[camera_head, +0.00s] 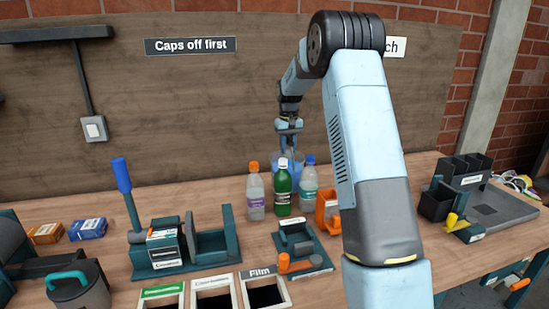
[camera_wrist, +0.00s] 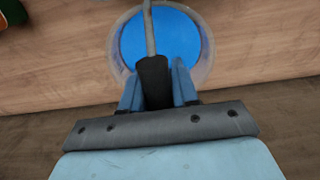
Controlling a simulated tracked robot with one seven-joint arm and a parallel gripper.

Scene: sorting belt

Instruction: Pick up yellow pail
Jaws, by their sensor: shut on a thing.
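I see no yellow pail; a blue pail (camera_head: 296,166) stands behind several bottles, which hide part of it. In the wrist view the pail (camera_wrist: 187,33) shows from above as a blue round inside with a pale translucent rim. A grey bail with a black grip (camera_wrist: 152,82) crosses over it. My gripper (camera_wrist: 156,76) has its blue fingers on both sides of the black grip and is shut on it. In the head view my gripper (camera_head: 288,140) is right above the pail. I cannot tell whether the pail's base touches the bench.
Close in front of the pail stand a clear bottle with an orange cap (camera_head: 255,194), a green bottle (camera_head: 283,192) and a blue-capped bottle (camera_head: 309,185). An orange container (camera_head: 327,212) is to their right, partly behind my arm. A teal fixture (camera_head: 190,252) stands front left.

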